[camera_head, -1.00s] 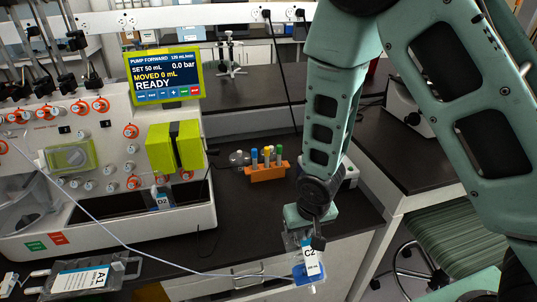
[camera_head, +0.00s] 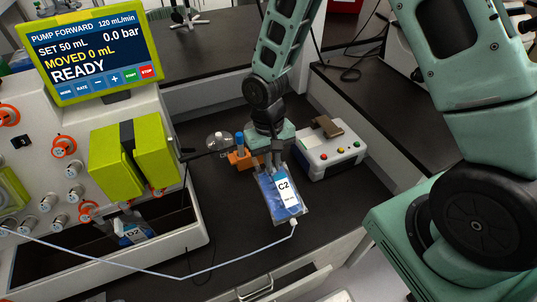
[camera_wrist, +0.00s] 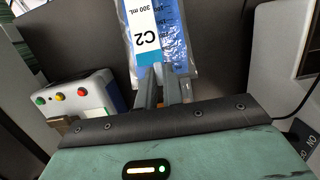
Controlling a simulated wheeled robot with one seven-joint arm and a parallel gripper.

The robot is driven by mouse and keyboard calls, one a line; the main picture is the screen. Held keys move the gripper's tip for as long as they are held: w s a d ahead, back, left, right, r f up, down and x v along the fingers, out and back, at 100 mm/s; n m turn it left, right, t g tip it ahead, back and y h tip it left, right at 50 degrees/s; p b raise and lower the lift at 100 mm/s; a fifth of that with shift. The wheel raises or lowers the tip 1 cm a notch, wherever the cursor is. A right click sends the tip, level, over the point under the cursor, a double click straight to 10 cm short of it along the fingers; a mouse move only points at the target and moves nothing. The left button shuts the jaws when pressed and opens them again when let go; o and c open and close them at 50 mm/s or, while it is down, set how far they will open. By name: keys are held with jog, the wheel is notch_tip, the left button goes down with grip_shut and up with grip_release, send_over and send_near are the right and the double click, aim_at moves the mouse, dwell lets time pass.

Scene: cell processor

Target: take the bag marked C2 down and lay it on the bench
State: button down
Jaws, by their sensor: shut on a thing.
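The bag marked C2 (camera_head: 268,196) is a clear pouch with blue contents and a white label. My gripper (camera_head: 273,168) is shut on one end of it. The bag slants over the dark bench (camera_head: 232,240), with its tubed end toward the front edge. I cannot tell whether it touches the bench top. A thin pale tube (camera_head: 232,262) runs from that end left to the machine. In the wrist view, the bag (camera_wrist: 182,45) extends away from my gripper (camera_wrist: 160,82), its label upside down.
A white box with coloured buttons (camera_head: 325,157) stands right of the bag. An orange rack (camera_head: 241,161) with a blue-capped tube is behind left. The machine (camera_head: 60,150) with its lime clamp (camera_head: 117,172) and the D2 bag (camera_head: 133,235) fill the left. Bare bench lies left of C2.

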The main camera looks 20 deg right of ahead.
jog(key=shift+f+b, duration=3.55)
jog(key=shift+f, duration=1)
jog(key=c, duration=1.5)
grip_release()
jog(key=shift+o, duration=0.2)
notch_tip(320, 180, up, 20)
jog(key=n+t+b, duration=0.1)
jog(key=n, duration=0.3)
send_over(272, 183)
jog(key=s+a, duration=0.4)
jog(key=s+r+n+t, duration=0.1)
jog(key=s+n, duration=0.2)
jog(key=s, duration=0.8)
jog(key=shift+a+n+y, duration=0.3)
jog(key=shift+a+n, duration=0.1)
jog(key=shift+a, duration=0.05)
